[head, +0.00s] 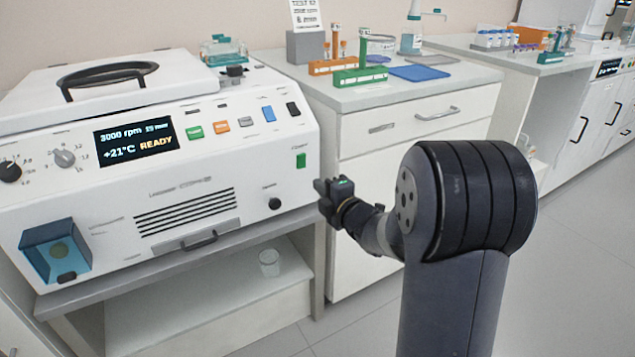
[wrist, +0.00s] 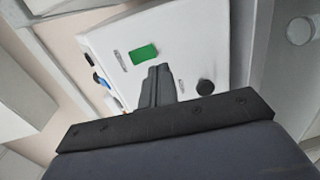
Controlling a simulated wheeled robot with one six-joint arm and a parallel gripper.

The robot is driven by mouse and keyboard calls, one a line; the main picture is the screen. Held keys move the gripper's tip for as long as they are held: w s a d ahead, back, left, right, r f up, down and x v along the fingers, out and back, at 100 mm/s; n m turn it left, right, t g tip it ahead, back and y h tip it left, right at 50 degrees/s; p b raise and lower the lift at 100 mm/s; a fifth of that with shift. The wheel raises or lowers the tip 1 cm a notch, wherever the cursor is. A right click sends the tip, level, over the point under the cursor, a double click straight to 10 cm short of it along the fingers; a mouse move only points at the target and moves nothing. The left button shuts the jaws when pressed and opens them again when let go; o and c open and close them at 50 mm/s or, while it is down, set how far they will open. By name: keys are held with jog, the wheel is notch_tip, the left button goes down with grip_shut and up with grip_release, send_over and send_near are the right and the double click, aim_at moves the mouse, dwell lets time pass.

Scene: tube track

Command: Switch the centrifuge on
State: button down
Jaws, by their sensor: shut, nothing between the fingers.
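The centrifuge (head: 180,190) is a white machine on a bench at the left of the head view. Its lid is down, and its display (head: 138,138) reads 3000 rpm, +21°C and READY. A green switch (head: 301,160) sits at the right end of its front panel; in the wrist view the green switch (wrist: 143,53) lies just beyond my fingertips. My gripper (head: 322,188) is shut and empty, in front of the panel's right end, below and right of the green switch. In the wrist view my gripper (wrist: 158,68) points at the panel, and I cannot tell whether it touches.
A black knob (head: 275,203) is low on the panel, left of my gripper. A glass beaker (head: 269,262) stands on the shelf below. A white cabinet (head: 400,140) with tube racks stands behind. The floor at right is clear.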

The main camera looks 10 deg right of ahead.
jog(key=v, duration=0.7)
jog(key=shift+f+p, duration=0.3)
jog(key=shift+f, duration=0.35)
